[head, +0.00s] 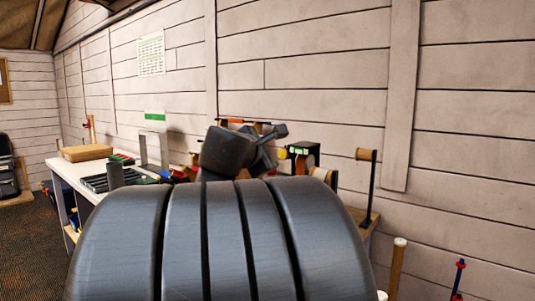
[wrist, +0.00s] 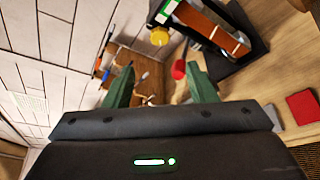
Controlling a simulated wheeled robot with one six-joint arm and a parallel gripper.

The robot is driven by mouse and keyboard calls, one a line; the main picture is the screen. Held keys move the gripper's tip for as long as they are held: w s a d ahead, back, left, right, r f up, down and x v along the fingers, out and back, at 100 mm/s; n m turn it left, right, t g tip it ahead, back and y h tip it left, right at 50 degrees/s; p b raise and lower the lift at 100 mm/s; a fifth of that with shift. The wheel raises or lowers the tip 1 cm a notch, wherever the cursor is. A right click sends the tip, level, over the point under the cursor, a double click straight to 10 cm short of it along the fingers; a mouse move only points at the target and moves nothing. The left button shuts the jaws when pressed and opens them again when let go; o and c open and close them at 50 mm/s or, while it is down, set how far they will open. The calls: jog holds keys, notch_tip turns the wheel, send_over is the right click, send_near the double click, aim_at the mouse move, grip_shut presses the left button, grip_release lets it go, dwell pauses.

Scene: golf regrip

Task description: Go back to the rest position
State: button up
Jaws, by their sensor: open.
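My gripper (wrist: 161,84) shows in the wrist view with its two green fingers spread apart. Nothing is between them. In the head view my dark wrist and gripper (head: 266,140) are above the bench, partly hidden behind my own large dark arm link. A black device with an orange-brown part (wrist: 208,25) lies beyond the fingers at the upper right of the wrist view. A yellow knob (wrist: 160,36) and a red knob (wrist: 178,70) show near it, clear of the fingertips.
A white bench (head: 68,172) carries a cardboard box (head: 86,153), a dark tray (head: 105,181) and a metal bracket (head: 153,150). A black post (head: 372,190) stands at the right. A red block (wrist: 302,107) lies on the wood surface. A plank wall is behind.

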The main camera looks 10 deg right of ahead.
aim_at(282, 154)
jog(key=shift+s+a+r, duration=0.1)
jog(key=shift+s+a, duration=0.1)
jog(key=shift+s, duration=0.25)
jog(key=x, duration=1.3)
jog(key=shift+w+d+b, duration=0.2)
jog(key=shift+w+b, duration=0.1)
jog(key=shift+w, duration=0.05)
